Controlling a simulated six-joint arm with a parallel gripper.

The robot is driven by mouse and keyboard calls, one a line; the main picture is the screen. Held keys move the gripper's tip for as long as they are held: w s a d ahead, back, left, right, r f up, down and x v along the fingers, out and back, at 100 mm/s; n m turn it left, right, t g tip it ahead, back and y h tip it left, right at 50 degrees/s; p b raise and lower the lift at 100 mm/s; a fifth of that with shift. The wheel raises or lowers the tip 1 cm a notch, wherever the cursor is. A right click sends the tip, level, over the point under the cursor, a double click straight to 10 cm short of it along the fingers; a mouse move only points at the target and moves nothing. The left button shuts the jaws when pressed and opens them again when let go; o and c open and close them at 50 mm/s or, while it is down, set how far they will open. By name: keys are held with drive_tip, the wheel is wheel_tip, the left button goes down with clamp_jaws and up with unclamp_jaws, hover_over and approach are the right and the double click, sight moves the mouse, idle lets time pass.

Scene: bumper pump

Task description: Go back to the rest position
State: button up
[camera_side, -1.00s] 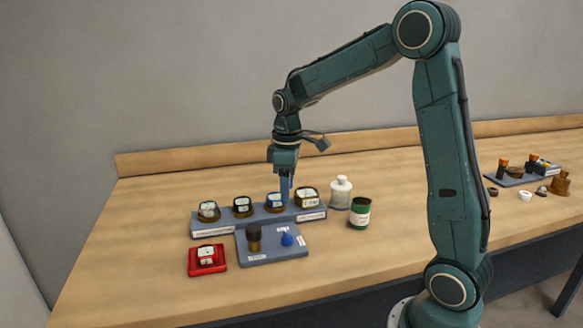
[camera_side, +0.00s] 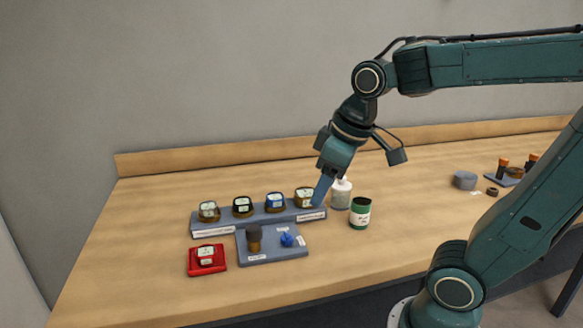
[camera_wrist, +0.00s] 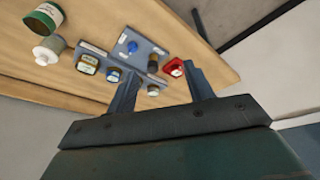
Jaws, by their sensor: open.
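My gripper (camera_side: 322,190) is in the air above the bench, tilted, with its fingers pointing down and left. In the side view it overlaps the right end of the blue-grey rack (camera_side: 270,220) and the white bottle (camera_side: 342,196). In the wrist view the two fingers of my gripper (camera_wrist: 160,72) are apart with nothing held between them.
Several labelled jars, including a blue-labelled one (camera_side: 275,202), stand on the rack. In front, a grey-blue tray (camera_side: 270,257) bears a dark cylinder (camera_side: 253,238) and a blue piece (camera_side: 287,240). A red holder (camera_side: 207,267) is left, a green can (camera_side: 360,212) right.

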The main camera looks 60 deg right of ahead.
drive_tip(key=s+a+m+t, duration=0.1)
drive_tip(key=s+a, duration=0.1)
drive_tip(key=s, duration=0.4)
drive_tip(key=shift+s+a+f+t, duration=0.15)
drive_tip(key=shift+s+f+t, duration=0.15)
drive_tip(key=shift+f, duration=0.05)
